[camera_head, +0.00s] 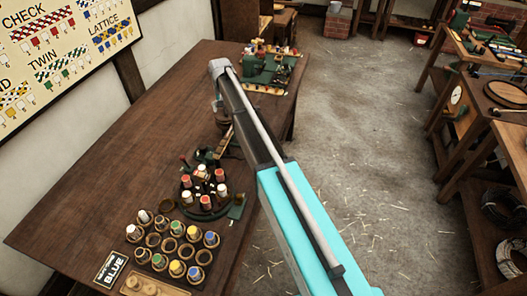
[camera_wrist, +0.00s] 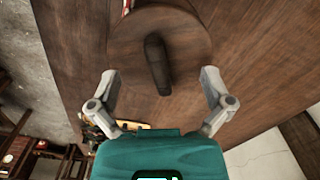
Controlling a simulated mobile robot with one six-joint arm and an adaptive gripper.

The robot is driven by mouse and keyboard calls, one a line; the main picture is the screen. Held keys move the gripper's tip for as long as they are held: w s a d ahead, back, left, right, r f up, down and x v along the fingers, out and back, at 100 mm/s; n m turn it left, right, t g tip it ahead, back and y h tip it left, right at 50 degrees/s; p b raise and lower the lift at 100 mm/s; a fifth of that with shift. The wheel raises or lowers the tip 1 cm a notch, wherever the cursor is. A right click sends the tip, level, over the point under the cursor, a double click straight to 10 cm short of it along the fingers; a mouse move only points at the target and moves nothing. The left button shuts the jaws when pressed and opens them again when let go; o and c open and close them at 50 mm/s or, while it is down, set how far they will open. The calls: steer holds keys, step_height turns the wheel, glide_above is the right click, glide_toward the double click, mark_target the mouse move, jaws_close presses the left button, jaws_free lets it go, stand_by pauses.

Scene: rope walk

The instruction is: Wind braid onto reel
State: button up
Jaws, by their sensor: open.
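In the wrist view, my gripper (camera_wrist: 158,76) is open, one grey finger on each side. Between and beyond the fingertips is a dark, rounded handle-like piece (camera_wrist: 154,55) on a round wooden disc (camera_wrist: 190,35), which looks like the reel's face. Neither finger clearly touches the handle. A small red and white strip (camera_wrist: 127,7), possibly braid, shows at the top edge beside the disc. In the head view my arm hides the reel and most of the gripper. A green braiding device with upright bobbins (camera_head: 205,188) stands on the wooden table (camera_head: 110,165).
A tray of wooden cups with coloured bobbins (camera_head: 172,245) and a "BLUE" card (camera_head: 111,267) lie at the table's front. Another green machine (camera_head: 265,68) stands at the far end. Workbenches (camera_head: 470,95) line the right.

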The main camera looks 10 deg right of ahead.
mark_target(225, 109)
steer(key=m, duration=0.9)
steer(key=shift+m, duration=0.4)
steer(key=shift+r+m, duration=0.2)
steer(key=shift+m, duration=0.1)
step_height(225, 109, up, 14)
steer(key=p, duration=1.4)
steer(key=s+d+f+n+b, duration=0.3)
steer(key=s+f, duration=0.1)
steer(key=s, duration=0.6)
steer(key=s+d+f+n+b, duration=0.3)
steer(key=s+b, duration=0.1)
steer(key=s, duration=0.5)
steer(key=s+d+f+n+b, duration=0.3)
steer(key=s+f+n+b, duration=0.1)
steer(key=s, duration=0.6)
steer(key=shift+s+f, duration=0.3)
steer(key=shift+s, duration=0.05)
steer(key=s+d+n, duration=0.1)
steer(key=s+n, duration=0.1)
steer(key=s, duration=0.4)
steer(key=shift+s, duration=0.25)
